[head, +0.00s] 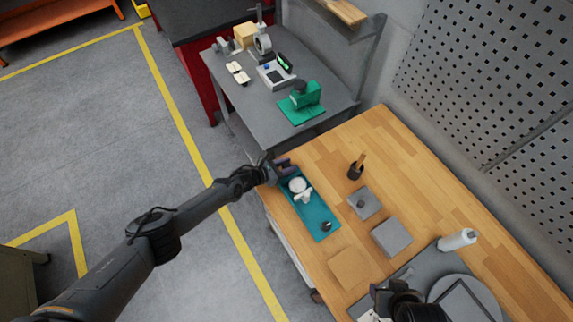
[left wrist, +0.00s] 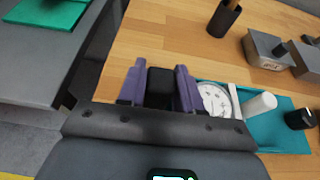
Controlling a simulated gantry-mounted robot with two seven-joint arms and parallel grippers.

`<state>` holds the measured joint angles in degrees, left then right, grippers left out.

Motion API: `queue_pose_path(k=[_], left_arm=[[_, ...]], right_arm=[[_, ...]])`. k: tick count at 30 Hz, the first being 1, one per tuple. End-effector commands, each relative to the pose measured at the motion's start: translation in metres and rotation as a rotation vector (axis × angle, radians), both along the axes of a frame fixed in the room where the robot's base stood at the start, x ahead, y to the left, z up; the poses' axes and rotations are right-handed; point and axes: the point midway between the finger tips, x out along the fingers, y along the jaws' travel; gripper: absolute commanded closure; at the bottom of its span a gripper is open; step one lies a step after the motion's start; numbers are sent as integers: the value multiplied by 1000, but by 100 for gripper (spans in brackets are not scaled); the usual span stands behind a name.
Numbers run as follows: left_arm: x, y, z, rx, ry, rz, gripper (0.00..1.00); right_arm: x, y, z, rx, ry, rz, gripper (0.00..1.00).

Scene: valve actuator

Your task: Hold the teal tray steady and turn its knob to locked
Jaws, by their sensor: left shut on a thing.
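The teal tray (head: 318,219) lies on the wooden bench near its left edge. It carries a white round dial (left wrist: 215,102), a white cylindrical handle (left wrist: 260,105) and a dark round knob (head: 326,226) towards its near end. My left gripper (head: 284,166), with purple fingers, is at the tray's far end. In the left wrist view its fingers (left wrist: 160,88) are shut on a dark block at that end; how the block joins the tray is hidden. Part of my right arm's dark end (head: 400,300) shows at the bottom; its jaw state is unclear.
A dark cup (head: 356,172) with a brush, a small grey block with a knob (head: 364,203), a grey box (head: 391,237) and a wooden square (head: 351,267) stand right of the tray. A white bottle (head: 457,240) and grey plate are nearer. A grey table stands behind.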

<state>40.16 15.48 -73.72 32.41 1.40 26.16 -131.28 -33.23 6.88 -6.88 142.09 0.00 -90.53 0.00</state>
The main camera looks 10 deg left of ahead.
Motion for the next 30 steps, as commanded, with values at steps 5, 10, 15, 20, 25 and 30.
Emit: queue_pose_path(k=[5,10,15,20,25,30], left_arm=[[1,-1,2,-3,-2,0,100],[1,-1,1,-3,-2,0,100],[1,0,-1,-2,-1,1,100],[1,-1,-3,-3,-1,1,100],[1,0,-5,-2,0,2,100],[1,0,-6,-2,-1,1,100]], right_arm=[[0,0,0,0,0,0,52],[0,0,0,0,0,0,52],[0,0,0,0,0,0,52],[0,0,0,0,0,0,52],[0,0,0,0,0,0,52],[0,0,0,0,0,0,52]])
